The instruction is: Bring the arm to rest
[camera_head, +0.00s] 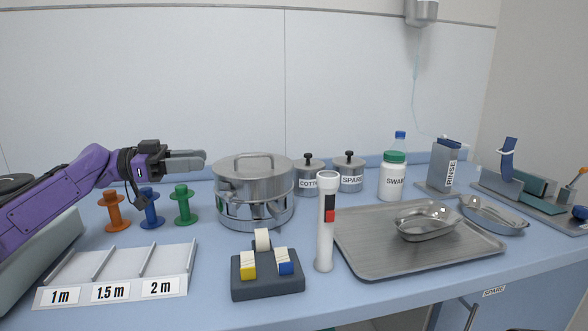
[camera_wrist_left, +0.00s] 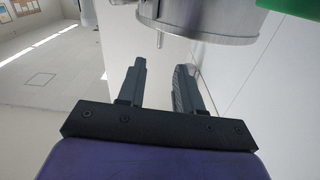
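My left arm (camera_head: 60,190), purple with a dark wrist, reaches in from the left. My left gripper (camera_head: 203,160) is in the air above the spools and left of the steel pot (camera_head: 252,172), pointing right. In the left wrist view the two fingers of the left gripper (camera_wrist_left: 162,72) stand apart with nothing between them. My right gripper is in neither view.
Orange (camera_head: 115,210), blue (camera_head: 151,207) and green spools (camera_head: 184,204) stand beneath the gripper. A labelled rack (camera_head: 120,273), switch block (camera_head: 267,286), white torch-like cylinder (camera_head: 325,240) and steel tray (camera_head: 370,252) are nearer the front. Canisters (camera_head: 308,179) stand right of the pot.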

